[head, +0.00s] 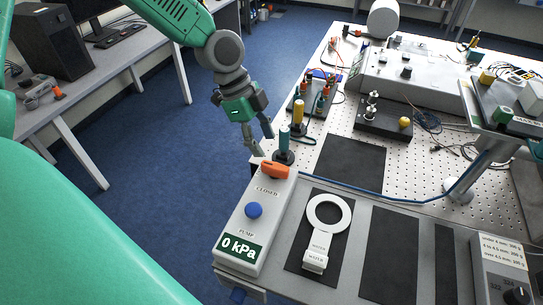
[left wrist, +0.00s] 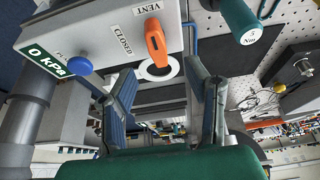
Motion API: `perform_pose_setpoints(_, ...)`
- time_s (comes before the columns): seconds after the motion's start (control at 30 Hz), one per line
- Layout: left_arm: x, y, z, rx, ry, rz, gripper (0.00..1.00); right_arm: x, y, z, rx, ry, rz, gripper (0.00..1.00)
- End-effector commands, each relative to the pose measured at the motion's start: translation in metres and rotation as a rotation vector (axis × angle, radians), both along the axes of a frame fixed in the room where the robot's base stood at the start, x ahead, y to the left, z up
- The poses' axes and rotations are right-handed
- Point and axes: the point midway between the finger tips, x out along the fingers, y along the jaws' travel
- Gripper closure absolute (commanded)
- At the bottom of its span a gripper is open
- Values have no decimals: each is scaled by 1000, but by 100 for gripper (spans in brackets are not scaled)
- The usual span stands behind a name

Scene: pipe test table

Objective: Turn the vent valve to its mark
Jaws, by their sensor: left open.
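The vent valve's orange handle (head: 275,170) sits at the far end of the grey pump box (head: 236,228), just above the word CLOSED. In the left wrist view the orange handle (left wrist: 156,44) stands between the labels VENT and CLOSED, pointing along the picture's height with a slight tilt. My left gripper (head: 266,144) is open and empty, a little behind and above the handle in the head view. In the left wrist view its two fingers (left wrist: 160,72) are spread below the handle, with a gap to it. No right gripper shows.
A blue button (head: 254,210) and a 0 kPa display (head: 238,247) are on the pump box. A teal-handled tool (head: 284,138) stands upright close beside the left gripper. A blue tube (head: 345,188) runs right. A white ring part (head: 329,213) lies on a dark mat.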

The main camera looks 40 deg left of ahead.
Motion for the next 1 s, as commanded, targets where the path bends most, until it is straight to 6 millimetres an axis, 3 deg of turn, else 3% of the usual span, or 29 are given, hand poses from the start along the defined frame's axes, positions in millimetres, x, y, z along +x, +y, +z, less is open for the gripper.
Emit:
perform_pose_setpoints(0.1, 0, 8, 19, -2, -2, 2, 57, 0, 0, 0, 0, 0, 0, 60)
perform_pose_setpoints(0.3, -2, 14, 33, 0, 2, -1, 57, 1, 0, 0, 1, 0, 0, 60)
perform_pose_setpoints(1.0, -3, 15, 34, -1, 3, -1, 57, 3, 0, -1, 0, 2, 0, 60)
